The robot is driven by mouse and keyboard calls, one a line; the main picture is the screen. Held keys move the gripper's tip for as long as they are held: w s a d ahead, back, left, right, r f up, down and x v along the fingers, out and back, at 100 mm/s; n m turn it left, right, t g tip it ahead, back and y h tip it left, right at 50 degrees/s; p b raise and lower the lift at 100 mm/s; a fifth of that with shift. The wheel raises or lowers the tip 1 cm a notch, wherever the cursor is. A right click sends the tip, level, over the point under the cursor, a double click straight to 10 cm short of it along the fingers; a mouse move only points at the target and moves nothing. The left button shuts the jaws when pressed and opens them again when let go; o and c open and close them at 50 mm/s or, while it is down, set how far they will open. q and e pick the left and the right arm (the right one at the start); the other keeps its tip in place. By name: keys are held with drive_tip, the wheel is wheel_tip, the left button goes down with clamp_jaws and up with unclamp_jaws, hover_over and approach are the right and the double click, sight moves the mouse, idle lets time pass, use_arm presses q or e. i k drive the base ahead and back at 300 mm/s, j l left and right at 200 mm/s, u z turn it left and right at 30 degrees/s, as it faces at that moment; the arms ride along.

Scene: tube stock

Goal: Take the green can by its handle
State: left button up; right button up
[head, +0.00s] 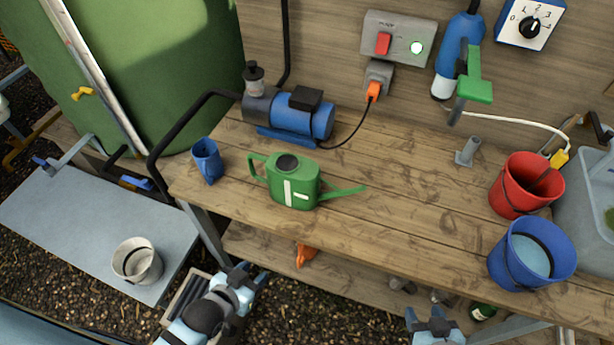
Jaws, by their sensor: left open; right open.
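The green can (306,183) stands upright on the wooden workbench, left of its middle. It has a white mark on its side and a dark opening on top. Its handle (255,168) is on the left side and its spout (345,191) points right. My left gripper (254,277) is open and empty, in front of the bench edge, lower in the picture than the can and apart from it. My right gripper (428,315) is open at the bottom edge, right of the can, and appears empty. Nothing hides the can's handle.
A blue cup (208,160) stands left of the handle. A blue pump (301,114) with a cable is behind the can. A red bucket (520,187) and a blue bucket (500,269) stand at the right. A black rail (157,165) rises at the bench's left end. The bench middle is clear.

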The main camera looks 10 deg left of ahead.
sight(293, 182)
drive_tip(key=k+j+u, duration=0.1)
drive_tip(key=j, duration=0.2)
drive_tip(key=k+j+u, duration=0.2)
drive_tip(key=j, duration=0.45)
drive_tip(key=k+j+u, duration=0.1)
drive_tip(key=j+u, duration=0.1)
drive_tip(key=j, duration=0.35)
drive_tip(key=i+j, duration=0.1)
drive_tip(key=j, duration=0.35)
drive_tip(key=i+j+u, duration=0.15)
drive_tip(key=j, duration=0.3)
drive_tip(key=j+u, duration=0.1)
drive_tip(key=j, duration=0.35)
